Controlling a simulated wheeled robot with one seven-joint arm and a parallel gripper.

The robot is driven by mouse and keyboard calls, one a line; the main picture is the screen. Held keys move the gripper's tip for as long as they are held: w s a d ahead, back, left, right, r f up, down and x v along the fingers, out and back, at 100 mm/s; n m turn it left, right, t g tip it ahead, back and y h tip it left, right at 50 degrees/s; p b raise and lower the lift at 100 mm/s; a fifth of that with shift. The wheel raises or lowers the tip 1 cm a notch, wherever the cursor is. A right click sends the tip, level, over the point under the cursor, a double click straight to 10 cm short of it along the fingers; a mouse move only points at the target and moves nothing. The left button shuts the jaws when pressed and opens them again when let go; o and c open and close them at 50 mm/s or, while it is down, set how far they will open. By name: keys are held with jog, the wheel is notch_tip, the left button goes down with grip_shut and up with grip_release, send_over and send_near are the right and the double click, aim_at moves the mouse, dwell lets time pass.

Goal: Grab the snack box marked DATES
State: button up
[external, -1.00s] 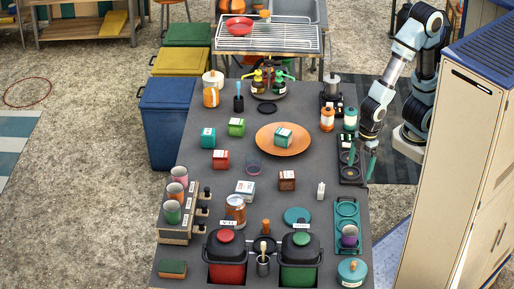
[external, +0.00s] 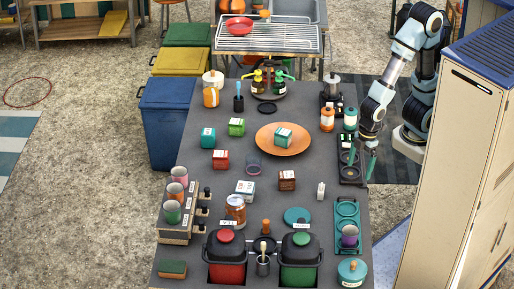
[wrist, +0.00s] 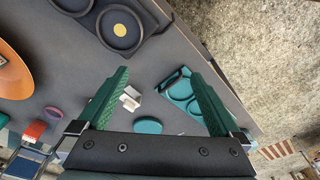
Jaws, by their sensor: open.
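Several small labelled snack boxes stand on the grey table in the external view: a teal box (external: 208,138), a green box (external: 236,127), a red box (external: 221,159), a brown box (external: 287,181), a white-and-blue box (external: 246,189) and a teal box (external: 283,137) on an orange plate (external: 298,151). Their labels are too small to read, so I cannot tell which says DATES. My gripper (external: 361,164) is open and empty by the table's right edge, right of these boxes. Its green fingers are spread in the wrist view (wrist: 160,75).
A black tray (external: 350,174) lies beneath my gripper. A teal holder (external: 347,222) and white shaker (external: 321,190) are nearby. Red and green bins (external: 299,272) are at the near end. A tall cabinet (external: 440,170) stands right of the table.

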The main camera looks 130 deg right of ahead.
notch_tip(320, 180, up, 5)
jog(key=w+d+m+t+y+b, duration=0.15)
jog(key=w+d+m+y, duration=0.25)
jog(key=d+m, duration=0.4)
jog(key=w+d+f+m+t+y+b, duration=0.1)
jog(key=w+d+m+t+y, duration=0.3)
jog(key=d+m, duration=0.45)
jog(key=w+d+m+t+y+b, duration=0.1)
jog(key=w+d+m+t+y, duration=0.15)
jog(key=w+d+m, duration=0.4)
jog(key=m+g, duration=0.1)
jog(key=m, duration=0.1)
send_near(287, 186)
jog(key=p+x, duration=0.3)
jog(key=x, duration=0.7)
jog(key=shift+w+a+f, duration=0.1)
jog(key=shift+w+a, duration=0.05)
jog(key=shift+a, duration=0.15)
